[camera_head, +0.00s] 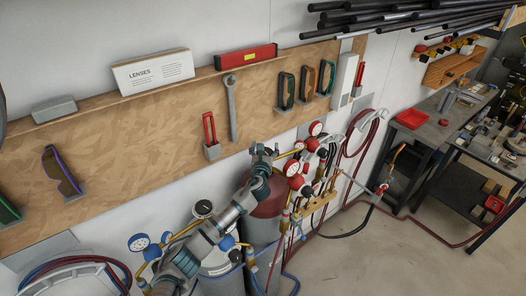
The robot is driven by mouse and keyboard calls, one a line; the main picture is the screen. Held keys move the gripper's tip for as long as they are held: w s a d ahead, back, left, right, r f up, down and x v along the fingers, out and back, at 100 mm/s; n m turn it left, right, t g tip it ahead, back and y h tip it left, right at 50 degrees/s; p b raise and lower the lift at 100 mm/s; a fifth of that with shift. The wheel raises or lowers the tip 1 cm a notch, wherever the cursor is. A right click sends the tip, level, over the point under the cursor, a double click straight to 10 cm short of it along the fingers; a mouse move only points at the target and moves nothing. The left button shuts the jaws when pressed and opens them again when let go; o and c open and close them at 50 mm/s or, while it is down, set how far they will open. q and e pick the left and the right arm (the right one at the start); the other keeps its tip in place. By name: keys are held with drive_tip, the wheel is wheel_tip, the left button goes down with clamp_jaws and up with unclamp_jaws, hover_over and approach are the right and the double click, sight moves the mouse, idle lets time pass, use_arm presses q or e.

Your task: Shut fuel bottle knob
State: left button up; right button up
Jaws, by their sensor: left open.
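The fuel bottle (267,203) appears to be the dark red cylinder standing by the wall at the middle. Red gauges (293,167) and brass regulator parts are to its right. My left arm reaches up from the bottom left, across the front of the bottle. My left gripper (263,153) is open at the top of the bottle, close to its valve area. The knob is hidden or too small to make out, and I cannot tell whether the gripper touches it. My right gripper is not in view.
A grey bottle (220,268) with blue gauges (139,242) stands at the lower left. Hoses (359,135) hang on the wall and run over the floor. A wooden tool board (130,150) is behind. A workbench (432,130) is at right, with open floor before it.

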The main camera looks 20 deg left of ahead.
use_arm(q)
drive_tip(key=shift+f, duration=0.25)
drive_tip(key=shift+s+r, duration=0.1)
drive_tip(key=shift+s, duration=0.25)
drive_tip(key=s, duration=0.1)
drive_tip(key=s+a, duration=0.1)
drive_tip(key=shift+s+r, duration=0.3)
drive_tip(key=shift+r, duration=0.1)
drive_tip(key=shift+s+a, duration=0.25)
drive_tip(key=shift+s, duration=0.15)
drive_tip(key=s+a, duration=0.2)
drive_tip(key=s, duration=0.5)
drive_tip(key=s+a, duration=0.2)
drive_tip(key=s, duration=0.5)
drive_tip(key=shift+a, duration=0.25)
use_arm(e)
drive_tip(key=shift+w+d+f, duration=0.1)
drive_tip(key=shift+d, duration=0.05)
